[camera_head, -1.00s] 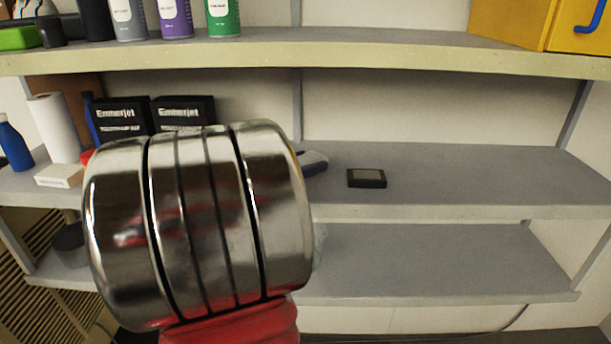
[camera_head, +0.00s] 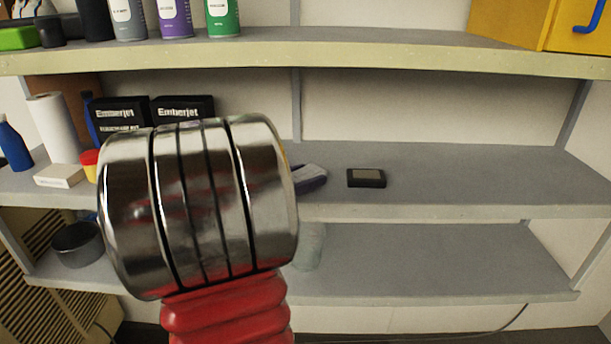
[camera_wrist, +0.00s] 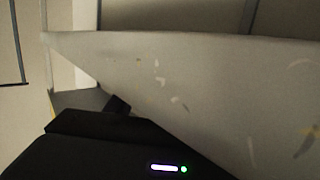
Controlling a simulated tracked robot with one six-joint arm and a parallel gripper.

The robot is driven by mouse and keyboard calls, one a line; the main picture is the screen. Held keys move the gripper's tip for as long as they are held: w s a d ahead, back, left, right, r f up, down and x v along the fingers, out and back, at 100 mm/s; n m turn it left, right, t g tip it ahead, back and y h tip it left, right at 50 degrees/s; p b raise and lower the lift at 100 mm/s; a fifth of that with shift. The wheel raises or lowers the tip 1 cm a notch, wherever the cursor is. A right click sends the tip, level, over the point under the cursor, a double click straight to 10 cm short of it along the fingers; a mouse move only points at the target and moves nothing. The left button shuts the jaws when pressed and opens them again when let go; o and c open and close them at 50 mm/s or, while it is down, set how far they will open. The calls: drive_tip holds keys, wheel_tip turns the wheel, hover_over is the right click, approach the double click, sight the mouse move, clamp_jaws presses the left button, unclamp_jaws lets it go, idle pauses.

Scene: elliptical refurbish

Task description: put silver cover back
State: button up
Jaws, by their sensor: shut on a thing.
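In the wrist view, the black body of my gripper (camera_wrist: 118,105) fills the bottom, with a small lit indicator on it. Its fingertips are not clearly seen. A large pale grey panel with scuffs and chipped spots (camera_wrist: 200,90) lies close in front of it and looks like the silver cover in its hold. The grip point itself is hidden behind the dark body. In the head view, my arm's silver ribbed section and red bellows stand large at the left of centre. Neither the gripper nor the cover can be made out there.
Grey shelves (camera_head: 450,175) cross the head view, with much clear room at the right. A small black box (camera_head: 366,178) lies on the middle shelf. Two Emberjet boxes (camera_head: 183,108), a white roll (camera_head: 53,128) and a dark pot (camera_head: 78,244) are left. Spray cans stand above.

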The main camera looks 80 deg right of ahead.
drive_tip(key=o, duration=1.1)
drive_tip(key=shift+f, duration=0.2)
drive_tip(key=shift+a+r, duration=0.1)
drive_tip(key=shift+r, duration=0.1)
drive_tip(key=shift+v, duration=5.95)
drive_tip(key=shift+w+r, duration=0.15)
drive_tip(key=shift+r, duration=0.05)
